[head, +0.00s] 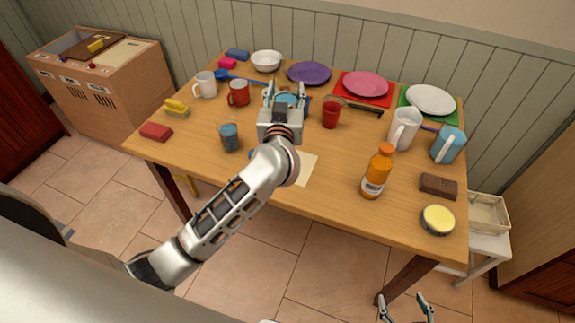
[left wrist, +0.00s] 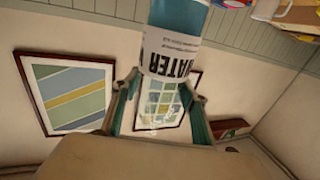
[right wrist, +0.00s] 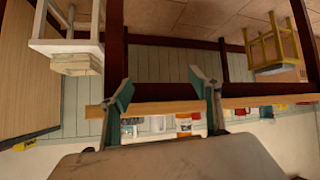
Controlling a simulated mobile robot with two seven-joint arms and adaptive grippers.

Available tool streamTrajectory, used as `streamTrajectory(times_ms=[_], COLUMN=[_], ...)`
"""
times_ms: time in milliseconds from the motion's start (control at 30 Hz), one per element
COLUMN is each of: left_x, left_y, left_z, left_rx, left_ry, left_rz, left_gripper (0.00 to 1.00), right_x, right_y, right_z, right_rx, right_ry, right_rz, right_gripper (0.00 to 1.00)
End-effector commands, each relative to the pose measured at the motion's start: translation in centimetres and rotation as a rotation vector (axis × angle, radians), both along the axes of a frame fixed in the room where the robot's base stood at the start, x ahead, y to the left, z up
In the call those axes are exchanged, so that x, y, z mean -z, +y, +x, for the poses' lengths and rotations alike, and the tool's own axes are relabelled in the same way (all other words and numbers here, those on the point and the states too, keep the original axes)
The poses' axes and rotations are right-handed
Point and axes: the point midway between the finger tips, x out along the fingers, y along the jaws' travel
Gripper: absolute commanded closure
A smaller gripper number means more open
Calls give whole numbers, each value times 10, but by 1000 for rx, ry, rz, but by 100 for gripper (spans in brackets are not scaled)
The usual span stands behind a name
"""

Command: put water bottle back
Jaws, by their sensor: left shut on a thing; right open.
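The water bottle (left wrist: 172,50) has a blue body and a white label reading WATER, and it appears upside down in the left wrist view. My left gripper (left wrist: 158,98) is shut around it. In the head view my left gripper (head: 285,92) is over the middle of the table, and a bit of blue shows between its fingers. The gripper hides most of the bottle there, so I cannot tell whether its base touches anything. My right gripper (head: 405,308) is open and empty, low beyond the table's front right; it also shows in the right wrist view (right wrist: 165,95).
The wooden table (head: 330,190) holds an orange bottle (head: 377,172), a red cup (head: 332,112), a blue glass (head: 229,137), several mugs and plates. A paper sheet (head: 305,168) lies near the middle front. A white stool with a basket (head: 490,213) stands at right.

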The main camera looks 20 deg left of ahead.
Motion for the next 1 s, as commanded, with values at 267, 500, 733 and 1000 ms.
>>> streamTrajectory(times_ms=[267, 500, 733, 1000], left_x=[12, 73, 119, 140], left_y=[-16, -15, -15, -15], left_z=[-9, -9, -9, -8], left_rx=[40, 39, 39, 39], left_ry=[-4, -3, -6, -6], left_rz=[20, 20, 19, 18], left_gripper=[92, 92, 92, 92], right_x=[5, 2, 22, 38], right_y=[0, 16, 19, 16], right_z=[2, 13, 11, 8], right_rx=[-11, -38, -41, -38], right_ry=[-10, -59, -54, -39], right_rz=[-2, 20, 23, 18], right_gripper=[38, 38, 38, 38])
